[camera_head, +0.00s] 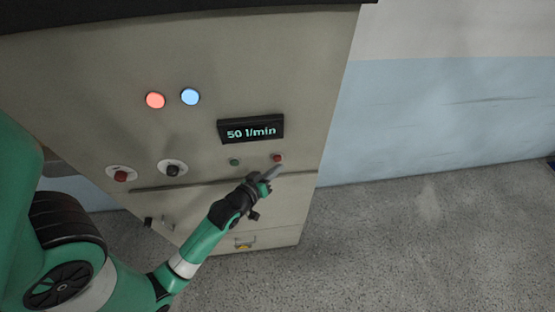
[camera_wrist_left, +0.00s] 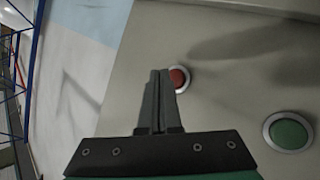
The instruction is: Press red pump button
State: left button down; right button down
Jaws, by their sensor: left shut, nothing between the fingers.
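The red pump button (camera_head: 277,157) is a small round button on the beige cabinet, below the right end of the display. My left gripper (camera_head: 278,168) is shut and empty, its tips just below the red button in the head view. In the left wrist view the shut fingers (camera_wrist_left: 159,75) point at the cabinet face. Their tips overlap the left edge of the red button (camera_wrist_left: 179,78). I cannot tell whether they touch it. My right gripper does not show.
A green button (camera_head: 234,162) sits left of the red one. A display (camera_head: 251,130) reads 50 l/min. A red light (camera_head: 155,100), a blue light (camera_head: 190,97), a red knob (camera_head: 120,175) and a black knob (camera_head: 172,170) are further left. Grey floor (camera_head: 420,230) is clear at right.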

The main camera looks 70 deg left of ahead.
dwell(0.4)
pick_arm(q)
jog(key=shift+w+a, duration=0.1)
jog(key=shift+a, duration=0.35)
jog(key=shift+a, duration=0.4)
dwell(0.5)
jog(key=shift+d+p, duration=0.15)
jog(key=shift+p, duration=0.15)
jog(key=shift+d, duration=0.7)
